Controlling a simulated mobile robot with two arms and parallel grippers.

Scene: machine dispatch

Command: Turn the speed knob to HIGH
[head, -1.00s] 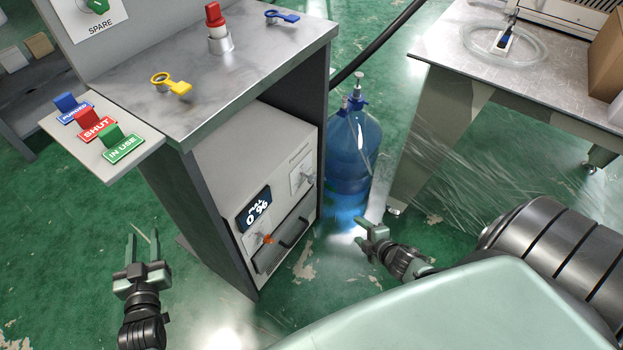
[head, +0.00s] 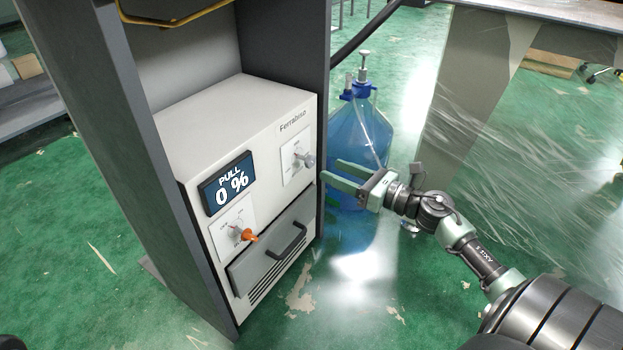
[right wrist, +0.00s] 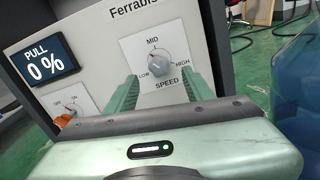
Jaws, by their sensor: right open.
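The speed knob (right wrist: 160,62) is a small grey dial on a white plate marked LOW, MID and HIGH. In the head view the knob (head: 307,160) sits at the upper right of the front of the white Ferrabino machine (head: 222,108). My right gripper (head: 331,171) is open and empty, just in front of and to the right of the knob, apart from it. In the right wrist view its fingers (right wrist: 160,76) stand on either side below the knob. My left gripper is out of view.
The display (head: 228,184) reads PULL 0 %. An orange-tipped ON/OFF switch (head: 249,236) and a drawer with a dark handle (head: 289,242) are below. Dark cabinet walls (head: 150,190) flank the machine. A blue water bottle (head: 352,130) stands behind my right gripper.

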